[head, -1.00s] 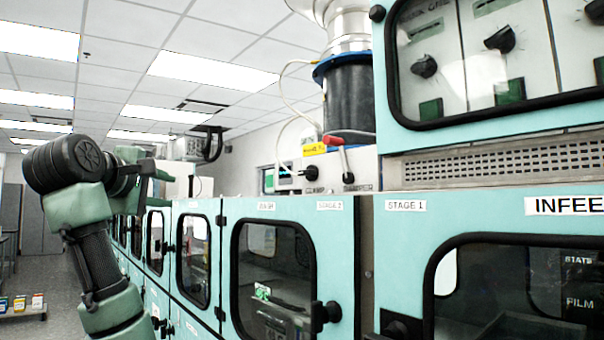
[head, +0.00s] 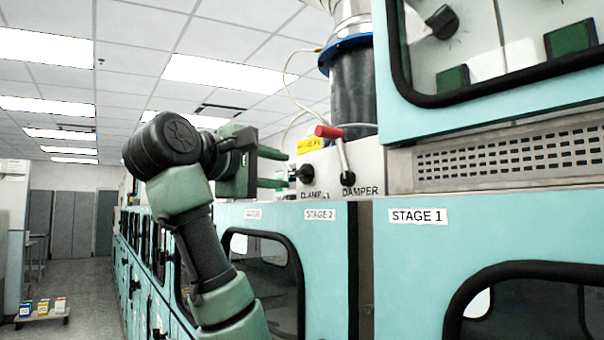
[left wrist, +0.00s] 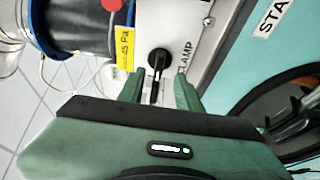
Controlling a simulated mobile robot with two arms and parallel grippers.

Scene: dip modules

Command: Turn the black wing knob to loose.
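The black wing knob (head: 305,173) is on the pale panel above the teal cabinets, over a label that reads CLAMP. It also shows in the left wrist view (left wrist: 158,60), its dark wing pointing toward my gripper. My left gripper (head: 286,169) is open just left of the knob, its two green fingers pointing at the panel. In the left wrist view the fingers (left wrist: 158,92) stand apart on either side of the knob's wing, with visible gaps. I cannot tell whether they reach past its end in depth. My right gripper is not in view.
A red-handled lever (head: 328,132) marked DAMPER stands just right of the knob. A yellow tag (head: 311,144) and a dark duct with a blue collar (head: 348,50) are behind. Teal cabinet doors lie below, and a windowed cabinet (head: 480,100) is at the right.

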